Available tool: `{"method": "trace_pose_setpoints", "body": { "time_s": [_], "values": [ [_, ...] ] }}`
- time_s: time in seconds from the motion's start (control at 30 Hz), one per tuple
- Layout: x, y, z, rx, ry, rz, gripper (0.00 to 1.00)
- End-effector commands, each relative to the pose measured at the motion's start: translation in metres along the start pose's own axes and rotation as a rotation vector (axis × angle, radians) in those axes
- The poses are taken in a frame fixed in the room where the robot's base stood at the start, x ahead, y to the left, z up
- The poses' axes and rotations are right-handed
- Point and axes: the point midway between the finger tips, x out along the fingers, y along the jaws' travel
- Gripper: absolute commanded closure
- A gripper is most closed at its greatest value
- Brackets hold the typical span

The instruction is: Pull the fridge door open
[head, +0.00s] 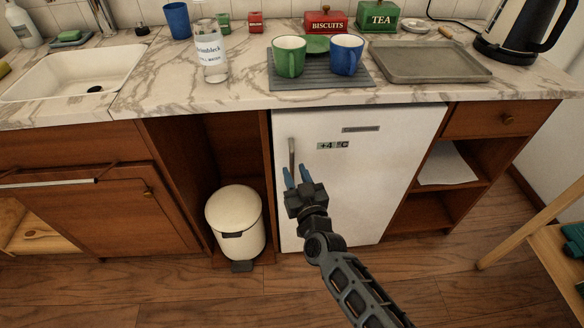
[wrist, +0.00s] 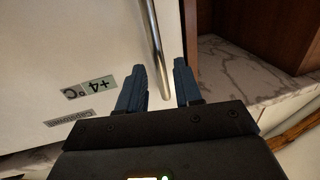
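The white fridge door (head: 350,190) is shut under the counter, with a "+4 °C" label near its top. Its upright metal handle (head: 291,155) is near the door's left edge. My gripper (head: 297,174) is in front of the door at the handle's lower part, its blue fingers apart. In the wrist view, the handle (wrist: 155,40) runs down between the two open fingers (wrist: 160,78) without visible contact. The fridge door (wrist: 60,60) fills the left of that view. How deep the handle sits between the fingers is hard to tell.
A cream pedal bin (head: 236,222) stands on the floor just left of the fridge, near the door. The counter above holds mugs (head: 289,58), a baking tray (head: 430,62) and a kettle. Open shelves (head: 445,165) are right of the fridge; a wooden stool or table (head: 540,225) is farther right.

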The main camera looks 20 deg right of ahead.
Motion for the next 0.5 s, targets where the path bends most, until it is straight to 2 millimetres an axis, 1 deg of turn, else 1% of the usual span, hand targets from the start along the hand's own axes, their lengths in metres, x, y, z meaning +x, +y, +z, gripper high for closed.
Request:
{"method": "trace_pose_setpoints", "body": {
  "time_s": [0.03,0.2,0.33,0.5],
  "values": [
    [0.009,0.000,0.002,0.000,0.002,0.001,0.66],
    [0.028,0.000,0.001,0.001,0.001,0.001,0.66],
    [0.034,0.000,0.001,0.001,-0.001,0.000,0.66],
    [0.035,0.000,0.000,0.000,-0.001,0.000,0.66]
  ]
}}
